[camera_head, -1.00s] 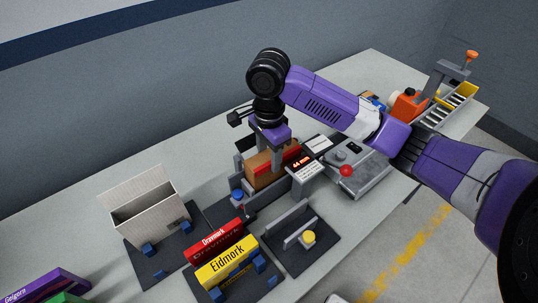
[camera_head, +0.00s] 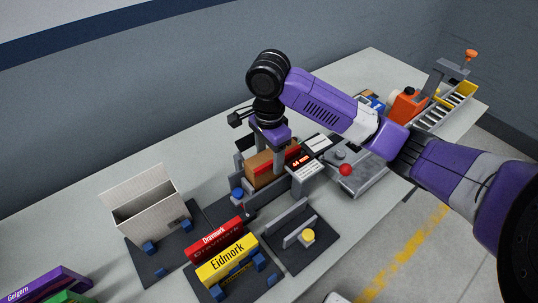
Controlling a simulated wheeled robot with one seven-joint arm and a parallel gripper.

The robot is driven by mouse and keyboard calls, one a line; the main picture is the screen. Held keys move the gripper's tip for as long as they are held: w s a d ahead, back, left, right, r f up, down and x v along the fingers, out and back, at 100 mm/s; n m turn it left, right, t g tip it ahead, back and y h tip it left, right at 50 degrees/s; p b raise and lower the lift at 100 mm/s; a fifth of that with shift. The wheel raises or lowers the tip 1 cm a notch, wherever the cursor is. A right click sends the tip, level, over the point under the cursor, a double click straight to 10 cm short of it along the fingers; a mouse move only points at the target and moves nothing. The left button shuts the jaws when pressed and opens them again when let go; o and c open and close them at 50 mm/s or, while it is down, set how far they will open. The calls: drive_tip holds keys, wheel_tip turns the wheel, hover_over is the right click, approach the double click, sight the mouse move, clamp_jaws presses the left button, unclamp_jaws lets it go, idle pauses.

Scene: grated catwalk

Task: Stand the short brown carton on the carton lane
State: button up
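A brown carton with a red stripe (camera_head: 259,168) stands in a dark fixture near the middle of the bench. My gripper (camera_head: 279,163) points down at this carton, with a grey finger in front of its upper part. The far finger is hidden, so I cannot tell whether the gripper is closed on it. A sloped lane with dark rungs and a yellow end (camera_head: 455,104) is at the far right; I cannot tell whether it is the carton lane.
A small display (camera_head: 299,162) stands right of the carton. A grey machine with a red knob (camera_head: 346,169) is farther right. An open pale box (camera_head: 150,215), red carton (camera_head: 214,239) and yellow carton (camera_head: 227,261) stand left and front.

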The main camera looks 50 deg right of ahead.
drive_tip(key=shift+w, duration=0.15)
drive_tip(key=shift+r, duration=0.55)
wheel_tip(320, 180, up, 7)
drive_tip(key=shift+f+p, duration=0.15)
drive_tip(key=shift+p, duration=0.25)
